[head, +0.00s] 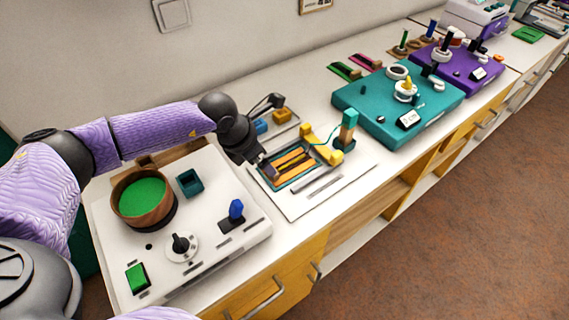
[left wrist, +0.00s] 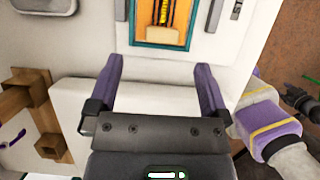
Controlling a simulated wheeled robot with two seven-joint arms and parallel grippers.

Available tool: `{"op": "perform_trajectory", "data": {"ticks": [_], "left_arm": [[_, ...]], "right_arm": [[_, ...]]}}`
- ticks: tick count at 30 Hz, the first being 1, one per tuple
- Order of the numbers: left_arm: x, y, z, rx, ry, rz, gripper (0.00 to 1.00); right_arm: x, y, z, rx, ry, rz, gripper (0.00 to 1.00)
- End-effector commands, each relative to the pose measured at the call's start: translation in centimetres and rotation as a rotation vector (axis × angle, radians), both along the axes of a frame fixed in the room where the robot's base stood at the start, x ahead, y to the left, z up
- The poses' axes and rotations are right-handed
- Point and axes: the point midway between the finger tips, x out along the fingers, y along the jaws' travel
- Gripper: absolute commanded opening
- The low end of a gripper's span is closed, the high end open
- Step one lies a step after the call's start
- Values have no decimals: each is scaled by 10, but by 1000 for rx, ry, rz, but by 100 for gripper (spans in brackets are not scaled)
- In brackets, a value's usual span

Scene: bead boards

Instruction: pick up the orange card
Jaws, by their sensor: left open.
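The orange card (head: 294,161) lies in a teal-edged frame (head: 321,170) on a white board. The card has a dark strip along its middle. In the left wrist view, part of the card (left wrist: 180,36) shows at the top edge, inside the teal frame (left wrist: 160,46). My left gripper (head: 264,168) is at the near left side of the frame. In the left wrist view, its two purple fingers (left wrist: 161,72) are spread, with nothing between them. The card lies beyond the fingertips, and the far part of it is cut off.
A yellow piece and a teal-topped post (head: 348,128) stand right beside the frame. A white console (head: 215,235) with a green-filled bowl (head: 142,197) is at left. A teal console (head: 385,105) stands farther right. The counter's front edge is close to the board.

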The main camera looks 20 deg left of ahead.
Motion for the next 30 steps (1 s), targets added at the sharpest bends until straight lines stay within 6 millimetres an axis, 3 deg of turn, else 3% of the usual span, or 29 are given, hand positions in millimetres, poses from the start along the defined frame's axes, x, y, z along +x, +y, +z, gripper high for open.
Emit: {"op": "perform_trajectory", "data": {"ticks": [7,16,30], "left_arm": [[12,-10,-48,-1,2,1,100],[15,-11,-52,0,0,1,98],[15,-11,-52,0,0,1,0]], "right_arm": [[-7,-11,-21,-18,19,3,59],[-11,-19,-21,-32,31,2,59],[-9,-13,-21,-22,23,3,59]]}}
